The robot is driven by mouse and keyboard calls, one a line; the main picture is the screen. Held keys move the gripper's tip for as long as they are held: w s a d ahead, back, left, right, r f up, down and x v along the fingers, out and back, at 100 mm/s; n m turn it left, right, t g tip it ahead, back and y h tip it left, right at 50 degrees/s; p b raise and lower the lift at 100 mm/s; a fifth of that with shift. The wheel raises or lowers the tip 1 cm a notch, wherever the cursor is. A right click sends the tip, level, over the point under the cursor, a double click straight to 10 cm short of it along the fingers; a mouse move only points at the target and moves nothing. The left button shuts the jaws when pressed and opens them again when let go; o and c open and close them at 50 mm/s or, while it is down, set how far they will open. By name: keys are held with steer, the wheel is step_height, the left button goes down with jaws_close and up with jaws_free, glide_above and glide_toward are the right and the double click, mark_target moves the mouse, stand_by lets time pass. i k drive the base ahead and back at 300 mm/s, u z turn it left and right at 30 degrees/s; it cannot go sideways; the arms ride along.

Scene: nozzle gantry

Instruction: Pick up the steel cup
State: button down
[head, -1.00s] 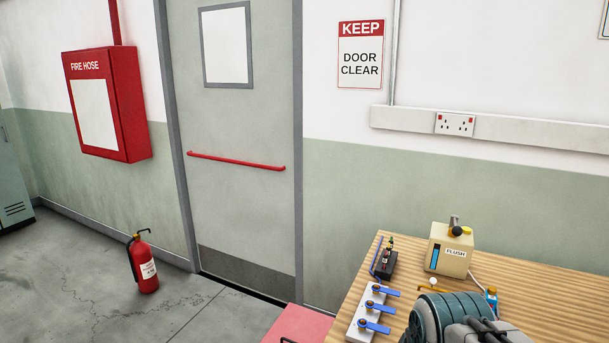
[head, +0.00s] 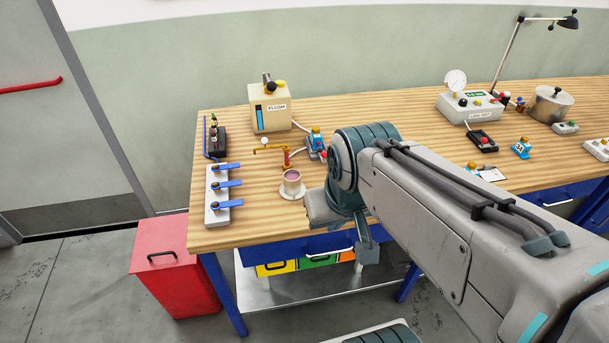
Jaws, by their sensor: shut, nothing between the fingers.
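A small steel cup (head: 292,183) with pinkish contents stands upright on a pale round base (head: 291,194) near the table's front edge, in the head view. My gripper (head: 368,252) hangs below the wrist in front of the table edge, partly hidden by my arm. It is shut and empty.
On the wooden table (head: 400,138), a blue-handled valve block (head: 222,190) is left of the cup and a flush box (head: 270,105) behind. A lidded steel pot (head: 549,105) and gauge box (head: 469,106) are at right. A red bin (head: 172,268) stands by the table's left leg.

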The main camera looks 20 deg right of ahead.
mark_target(292, 177)
steer(key=u, duration=1.6)
steer(key=i, duration=0.8)
steer(key=z, duration=3.35)
